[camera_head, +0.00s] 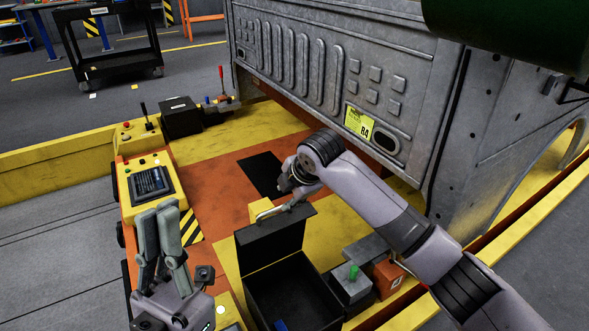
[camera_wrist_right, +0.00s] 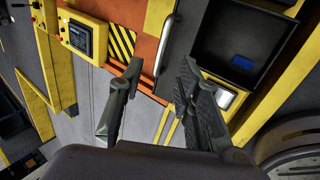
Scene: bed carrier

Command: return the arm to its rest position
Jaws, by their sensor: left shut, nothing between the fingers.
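My left gripper (camera_head: 160,240) is in the lower left of the head view, fingers upward, shut and empty, in front of the yellow control panel. My right arm (camera_head: 385,205) reaches in from the right, its wrist bent down above the black box (camera_head: 310,297). My right gripper (camera_wrist_right: 160,68) is open in the right wrist view, with a gap between its fingers. The silver handle (camera_wrist_right: 164,40) of the box's raised lid (camera_head: 265,243) shows between and beyond the fingertips. It does not appear gripped; contact cannot be told. In the head view the right fingers are largely unclear.
The yellow control panel (camera_head: 150,185) stands left of the box. A large grey metal bed (camera_head: 340,75) rises behind my right arm. A grey and orange unit with a green knob (camera_head: 350,283) sits right of the box. A black cart (camera_head: 110,45) stands far left. Open floor lies left.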

